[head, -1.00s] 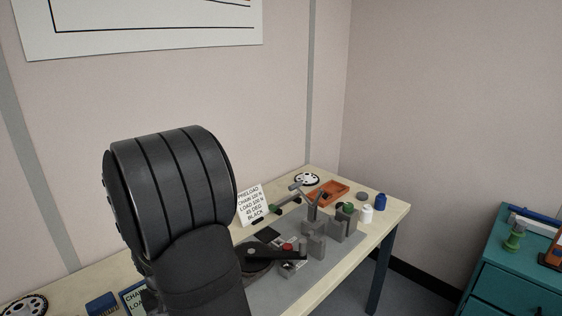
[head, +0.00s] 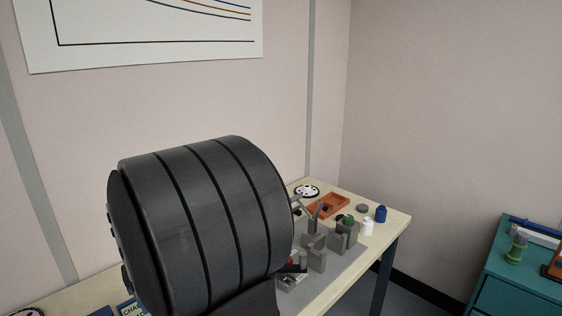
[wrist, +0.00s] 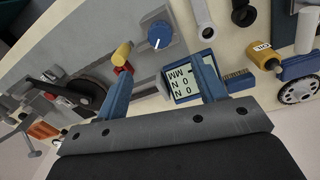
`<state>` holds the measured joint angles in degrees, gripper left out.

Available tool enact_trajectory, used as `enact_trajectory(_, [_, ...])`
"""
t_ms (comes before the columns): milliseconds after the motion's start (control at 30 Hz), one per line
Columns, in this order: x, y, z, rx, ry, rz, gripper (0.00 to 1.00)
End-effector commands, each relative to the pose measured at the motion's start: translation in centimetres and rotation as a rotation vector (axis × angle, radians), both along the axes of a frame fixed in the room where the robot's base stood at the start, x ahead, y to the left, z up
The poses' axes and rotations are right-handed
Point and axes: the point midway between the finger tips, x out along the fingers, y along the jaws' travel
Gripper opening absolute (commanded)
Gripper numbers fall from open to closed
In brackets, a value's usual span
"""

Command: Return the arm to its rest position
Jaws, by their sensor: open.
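My gripper (wrist: 163,64) shows in the wrist view with its two blue fingers spread apart and nothing between them. It hangs over the bench, above a small display (wrist: 185,84) with upside-down figures and a grey panel with a blue dial (wrist: 159,36). I cannot tell its exact height. In the head view a large black banded part of my arm fills the lower middle and hides the gripper and much of the bench (head: 396,219).
Grey fixture blocks (head: 317,252), an orange tray (head: 328,205), a white bottle (head: 367,227) and a blue bottle (head: 381,213) stand on the bench's right end. A teal cabinet (head: 515,290) is at right. The wrist view shows a yellow bottle (wrist: 262,52) and a chainring (wrist: 297,90).

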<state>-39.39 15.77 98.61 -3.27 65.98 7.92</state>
Motion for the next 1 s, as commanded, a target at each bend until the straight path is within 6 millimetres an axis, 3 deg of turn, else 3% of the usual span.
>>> enact_trajectory(267, [-0.2,0.3,5.7,0.004,-0.004,0.001,0.64])
enact_trajectory(300, [-0.2,0.1,4.1,-0.004,0.005,0.001,0.64])
enact_trajectory(1000, [0.2,-0.5,-10.1,-0.004,0.004,0.001,0.64])
